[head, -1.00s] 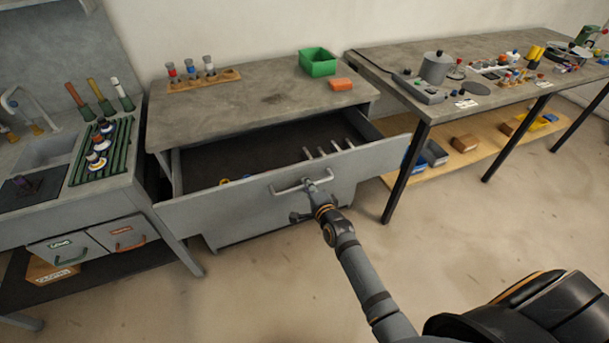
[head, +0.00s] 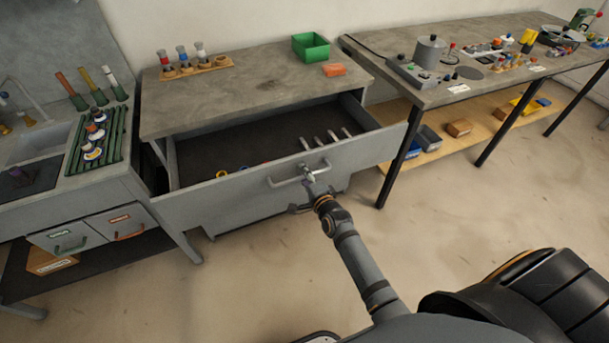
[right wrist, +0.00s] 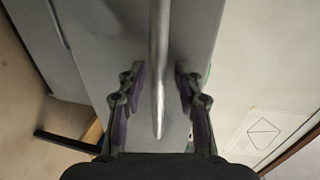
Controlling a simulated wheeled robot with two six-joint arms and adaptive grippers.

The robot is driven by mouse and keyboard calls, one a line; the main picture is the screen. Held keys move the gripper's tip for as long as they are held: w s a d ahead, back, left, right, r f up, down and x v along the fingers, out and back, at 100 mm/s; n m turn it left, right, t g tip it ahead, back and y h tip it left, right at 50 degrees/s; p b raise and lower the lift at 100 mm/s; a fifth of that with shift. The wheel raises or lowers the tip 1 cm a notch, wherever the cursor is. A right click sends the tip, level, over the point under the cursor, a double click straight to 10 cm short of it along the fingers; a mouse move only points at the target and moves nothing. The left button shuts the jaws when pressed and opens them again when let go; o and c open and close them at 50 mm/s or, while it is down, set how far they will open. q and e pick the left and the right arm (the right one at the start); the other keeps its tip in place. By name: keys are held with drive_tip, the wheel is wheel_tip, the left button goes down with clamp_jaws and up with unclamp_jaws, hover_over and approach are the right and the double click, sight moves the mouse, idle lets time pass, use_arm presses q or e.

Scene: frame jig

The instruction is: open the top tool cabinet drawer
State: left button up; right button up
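The tool cabinet (head: 265,88) has a grey worktop, and its top drawer (head: 225,205) stands well out from the body. The drawer's dark inside shows several silver tools at the right and small coloured rings at the left. Its bar handle (head: 283,183) is on the front panel. My right gripper (head: 306,190) is at the right end of this handle. In the right wrist view the handle bar (right wrist: 158,75) runs between the two fingers of the right gripper (right wrist: 158,85), which are apart with gaps on both sides. My left gripper is not in view.
A green bin (head: 311,48), an orange block (head: 334,70) and a wooden rack (head: 195,68) stand on the cabinet top. A sink bench (head: 140,190) is at left, a long workbench (head: 450,95) at right. The floor in front is clear.

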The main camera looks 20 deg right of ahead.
drive_tip(key=shift+s, duration=0.25)
drive_tip(key=v, duration=1.1)
drive_tip(key=shift+s, duration=0.25)
drive_tip(key=s+d+f+n+g+p, duration=0.1)
drive_tip(key=s+f+n+g+p, duration=0.25)
drive_tip(key=f, duration=0.85)
drive_tip(key=s+d+f+n+g, duration=0.1)
drive_tip(key=s+f+n+g, duration=0.35)
drive_tip(key=f, duration=0.65)
drive_tip(key=s+d+f+n+g+p, duration=0.1)
drive_tip(key=s+f+n+g, duration=0.1)
drive_tip(key=s+f, duration=0.3)
drive_tip(key=s+d+f+n+g+h+p, duration=0.1)
drive_tip(key=s+f+n, duration=0.3)
drive_tip(key=s, duration=1)
drive_tip(key=s+d+f+n+g, duration=0.2)
drive_tip(key=s+f, duration=0.4)
drive_tip(key=s, duration=0.4)
drive_tip(key=shift+d+n+g+p, duration=0.25)
drive_tip(key=shift+n+g+p, duration=0.15)
drive_tip(key=shift+n+g, duration=0.45)
